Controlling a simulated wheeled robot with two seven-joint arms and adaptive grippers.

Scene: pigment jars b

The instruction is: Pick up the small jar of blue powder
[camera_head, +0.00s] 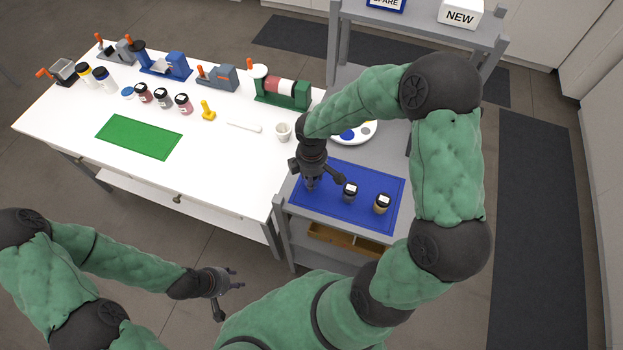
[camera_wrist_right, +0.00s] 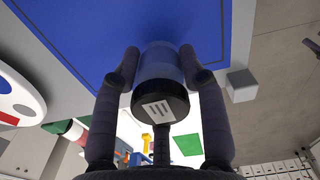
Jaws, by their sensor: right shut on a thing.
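My right gripper (camera_head: 312,183) reaches down over the left part of a blue mat (camera_head: 325,213) on the grey side table. In the right wrist view its two fingers (camera_wrist_right: 163,80) are shut on a small jar (camera_wrist_right: 160,102) with a black lid, a white label on the lid and a bluish body. I cannot tell whether the jar's base touches the mat. In the head view the gripper mostly hides this jar. A dark-lidded jar (camera_head: 350,191) and a tan jar (camera_head: 382,204) stand to its right on the mat. My left gripper (camera_head: 238,279) is open and empty, in front of the white table.
The white table (camera_head: 215,165) holds a green mat (camera_head: 139,137), several jars, hand-cranked machines, a yellow piece (camera_head: 208,110) and a white cup (camera_head: 283,131). A paint palette (camera_head: 365,131) lies behind the blue mat. A grey shelf post stands behind my right arm.

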